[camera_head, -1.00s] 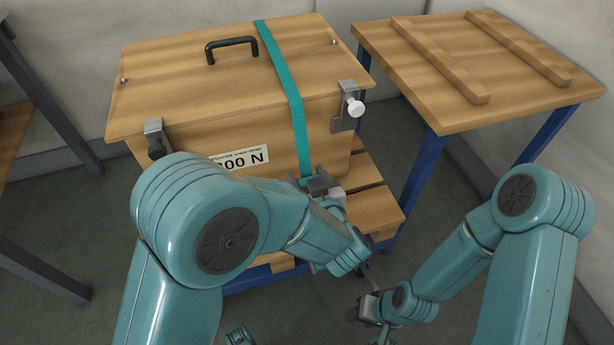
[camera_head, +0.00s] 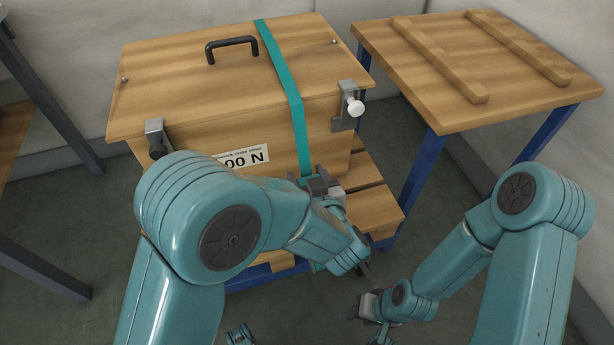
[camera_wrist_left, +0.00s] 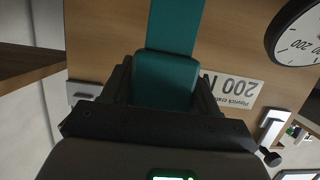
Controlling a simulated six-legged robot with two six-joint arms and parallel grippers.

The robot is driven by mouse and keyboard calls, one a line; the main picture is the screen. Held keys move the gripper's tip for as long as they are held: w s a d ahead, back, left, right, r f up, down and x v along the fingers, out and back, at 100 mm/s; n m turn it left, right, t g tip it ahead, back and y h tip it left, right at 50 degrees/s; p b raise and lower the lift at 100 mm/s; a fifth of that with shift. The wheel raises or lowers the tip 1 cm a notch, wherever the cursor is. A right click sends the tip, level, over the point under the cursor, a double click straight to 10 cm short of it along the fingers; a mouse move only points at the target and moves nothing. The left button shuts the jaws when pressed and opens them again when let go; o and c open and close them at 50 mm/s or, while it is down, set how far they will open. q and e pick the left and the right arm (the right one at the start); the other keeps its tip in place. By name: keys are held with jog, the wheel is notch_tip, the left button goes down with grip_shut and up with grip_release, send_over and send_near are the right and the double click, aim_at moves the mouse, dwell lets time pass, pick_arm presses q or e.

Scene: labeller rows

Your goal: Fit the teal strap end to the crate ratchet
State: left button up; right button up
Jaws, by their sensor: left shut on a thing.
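The teal strap (camera_head: 284,72) runs over the lid of the wooden crate (camera_head: 190,75) and down its front. My left gripper (camera_head: 320,183) is at the strap's lower end, low on the crate front. In the left wrist view, the gripper (camera_wrist_left: 160,88) is shut on the strap end (camera_wrist_left: 165,78), with a dark finger on each side. I cannot make out the ratchet for certain; my left arm hides part of the lower front. My right gripper (camera_head: 366,306) is low in front of the crate, small and dark, and its jaws are unclear.
The crate has a black handle (camera_head: 232,45), a black-knobbed latch (camera_head: 156,140), a white-knobbed latch (camera_head: 349,106) and a "200 N" label (camera_wrist_left: 230,88). A round dial (camera_wrist_left: 298,40) shows in the wrist view. A slatted wooden table (camera_head: 440,95) stands at right. Floor between is clear.

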pick_arm(q)
jog(key=shift+f+b, duration=1.7)
jog(key=shift+f, duration=0.8)
jog(key=o, duration=1.2)
jog(key=shift+c, duration=0.2)
notch_tip(320, 180, up, 20)
jog(key=p, duration=0.9)
